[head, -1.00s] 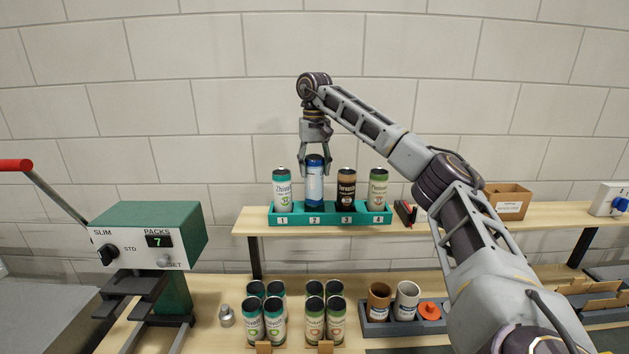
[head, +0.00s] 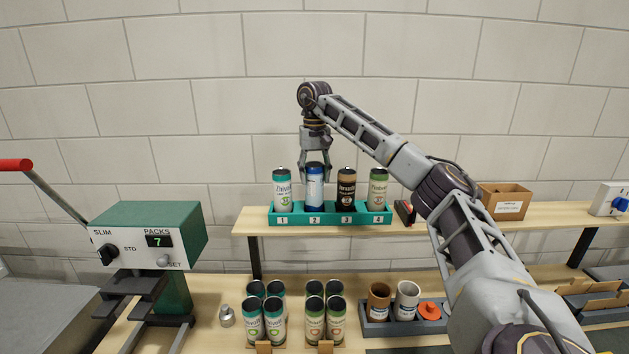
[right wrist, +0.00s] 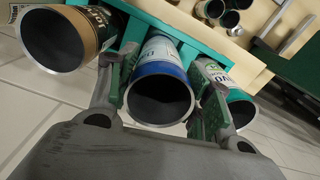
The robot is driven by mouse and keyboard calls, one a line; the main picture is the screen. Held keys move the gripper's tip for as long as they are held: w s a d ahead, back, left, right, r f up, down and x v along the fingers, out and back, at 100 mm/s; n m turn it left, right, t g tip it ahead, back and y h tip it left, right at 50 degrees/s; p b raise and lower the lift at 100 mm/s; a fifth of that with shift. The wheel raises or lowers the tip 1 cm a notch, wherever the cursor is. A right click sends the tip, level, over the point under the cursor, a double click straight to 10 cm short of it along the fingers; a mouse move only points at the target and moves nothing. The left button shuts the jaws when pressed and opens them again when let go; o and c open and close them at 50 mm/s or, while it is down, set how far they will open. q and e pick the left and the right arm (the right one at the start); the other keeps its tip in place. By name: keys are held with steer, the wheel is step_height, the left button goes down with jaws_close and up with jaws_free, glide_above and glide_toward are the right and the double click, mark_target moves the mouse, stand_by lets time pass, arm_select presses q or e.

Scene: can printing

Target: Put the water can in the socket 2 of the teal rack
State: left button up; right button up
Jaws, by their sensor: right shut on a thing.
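The water can (head: 314,187), white with a blue top band, stands upright in the socket marked 2 of the teal rack (head: 332,219) on the shelf. It also shows in the right wrist view (right wrist: 161,60). My right gripper (head: 314,174) comes from above with its fingers on either side of the can's upper part and is shut on it. The can's base is hidden by the rack's front wall. My left gripper is not in view.
Close beside the held can are a teal-topped can (head: 282,190) in socket 1 and a dark brown can (head: 346,189) in socket 3. A green can (head: 378,189) stands in socket 4. A cardboard box (head: 507,202) is farther right.

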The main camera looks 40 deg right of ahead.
steer(key=shift+f, duration=1.1)
steer(key=o, duration=0.7)
steer(key=shift+r, duration=0.3)
steer(key=shift+r, duration=5.8)
